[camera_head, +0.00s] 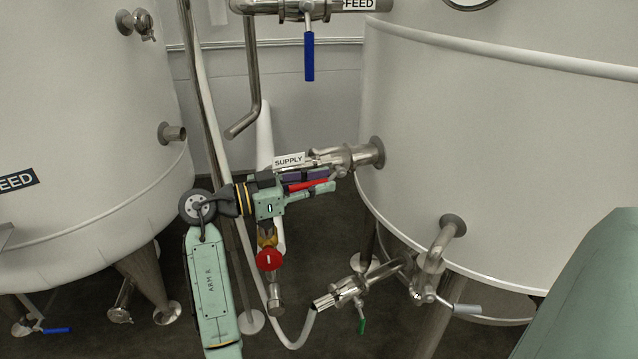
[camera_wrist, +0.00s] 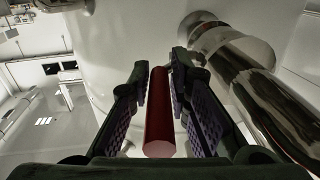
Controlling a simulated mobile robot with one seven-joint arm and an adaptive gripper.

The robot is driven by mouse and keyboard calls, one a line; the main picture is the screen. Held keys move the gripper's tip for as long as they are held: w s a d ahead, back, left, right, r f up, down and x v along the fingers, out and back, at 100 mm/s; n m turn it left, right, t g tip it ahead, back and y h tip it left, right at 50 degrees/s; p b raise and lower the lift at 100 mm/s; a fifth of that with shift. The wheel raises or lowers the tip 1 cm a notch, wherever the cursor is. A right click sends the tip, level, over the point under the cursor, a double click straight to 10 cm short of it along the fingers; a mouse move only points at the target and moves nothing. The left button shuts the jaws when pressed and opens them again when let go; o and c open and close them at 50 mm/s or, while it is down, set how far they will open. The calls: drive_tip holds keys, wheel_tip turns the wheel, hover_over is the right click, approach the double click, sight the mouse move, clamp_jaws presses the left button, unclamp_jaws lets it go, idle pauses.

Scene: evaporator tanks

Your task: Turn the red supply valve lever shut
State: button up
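The red supply valve lever (camera_head: 308,185) lies along my gripper in the head view, pointing left from the valve body (camera_head: 345,158) under the SUPPLY label (camera_head: 289,160). In the wrist view the red lever (camera_wrist: 159,118) runs lengthwise between the two fingers, its round end facing the camera. My gripper (camera_head: 318,182) has one finger on each side of it. In the wrist view the gripper (camera_wrist: 159,75) is narrowed, with the fingertips close against the lever. Actual contact at the pads is hard to see. The lever's pivot is largely hidden by the fingers.
A large tank (camera_head: 480,150) stands close on the right, another tank (camera_head: 70,120) on the left. A blue feed lever (camera_head: 309,57) hangs above. A red knob (camera_head: 269,259) sits just below the gripper. A green-handled valve (camera_head: 361,326) and piping lie lower down.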

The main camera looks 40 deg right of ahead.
clamp_jaws()
drive_tip(key=shift+s+f, duration=0.1)
drive_tip(key=shift+f+b, duration=0.15)
drive_tip(key=shift+b, duration=0.15)
drive_tip(key=f+h+b, duration=0.1)
drive_tip(key=b, duration=0.4)
drive_tip(key=f+g+h+b, duration=0.1)
drive_tip(key=h+b, duration=0.1)
drive_tip(key=b, duration=0.3)
drive_tip(key=f+g+h+b, duration=0.1)
drive_tip(key=h+b, duration=0.1)
drive_tip(key=b, duration=0.3)
drive_tip(key=shift+s+d, duration=0.3)
drive_tip(key=shift+d, duration=0.1)
drive_tip(key=shift+b, duration=0.35)
drive_tip(key=shift+r+h, duration=0.2)
drive_tip(key=shift+h, duration=0.1)
